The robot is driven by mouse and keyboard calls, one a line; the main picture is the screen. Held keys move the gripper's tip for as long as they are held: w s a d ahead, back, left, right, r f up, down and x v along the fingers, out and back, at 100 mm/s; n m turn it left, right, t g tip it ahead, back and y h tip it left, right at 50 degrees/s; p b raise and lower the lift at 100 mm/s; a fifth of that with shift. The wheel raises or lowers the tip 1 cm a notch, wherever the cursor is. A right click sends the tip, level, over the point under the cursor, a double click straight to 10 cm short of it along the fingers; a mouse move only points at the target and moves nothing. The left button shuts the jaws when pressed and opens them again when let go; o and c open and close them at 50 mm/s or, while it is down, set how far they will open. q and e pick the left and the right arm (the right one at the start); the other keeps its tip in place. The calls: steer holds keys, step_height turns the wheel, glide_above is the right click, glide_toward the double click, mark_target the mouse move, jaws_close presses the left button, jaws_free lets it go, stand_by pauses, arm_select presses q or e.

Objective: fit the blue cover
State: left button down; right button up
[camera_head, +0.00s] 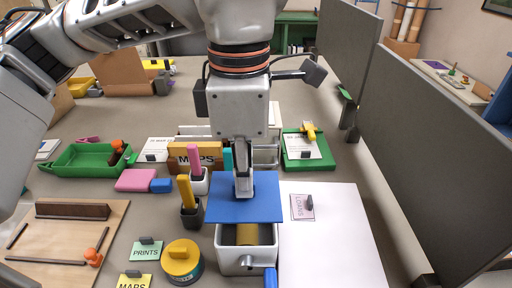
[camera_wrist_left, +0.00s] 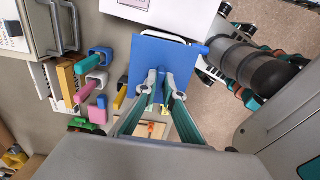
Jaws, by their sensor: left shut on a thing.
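The blue cover (camera_head: 225,209) is a flat square plate, roughly level. My left gripper (camera_head: 243,188) points down and is shut on the middle of it. In the left wrist view the cover (camera_wrist_left: 147,58) hides most of what lies below, and the fingertips (camera_wrist_left: 161,87) pinch a small blue grip on it. A white open box (camera_head: 231,261) with a yellow roll (camera_head: 247,236) inside stands under the cover's near edge. The cover overlaps its far part; I cannot tell whether they touch. My right gripper is not in view.
Left of the box are a dark pen cup (camera_head: 191,214) and a round yellow-lidded tin (camera_head: 182,262). A white board (camera_head: 335,245) lies right of it, with a pink card (camera_head: 302,208). Grey partitions (camera_head: 430,150) bound the right side. A green tray (camera_head: 85,162) stands farther left.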

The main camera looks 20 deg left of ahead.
arm_select(q)
steer(key=shift+w, duration=0.2)
steer(key=shift+s+r, duration=0.1)
steer(key=shift+s, duration=0.1)
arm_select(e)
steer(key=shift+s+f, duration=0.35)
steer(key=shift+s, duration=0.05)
arm_select(q)
steer(key=shift+w, duration=0.1)
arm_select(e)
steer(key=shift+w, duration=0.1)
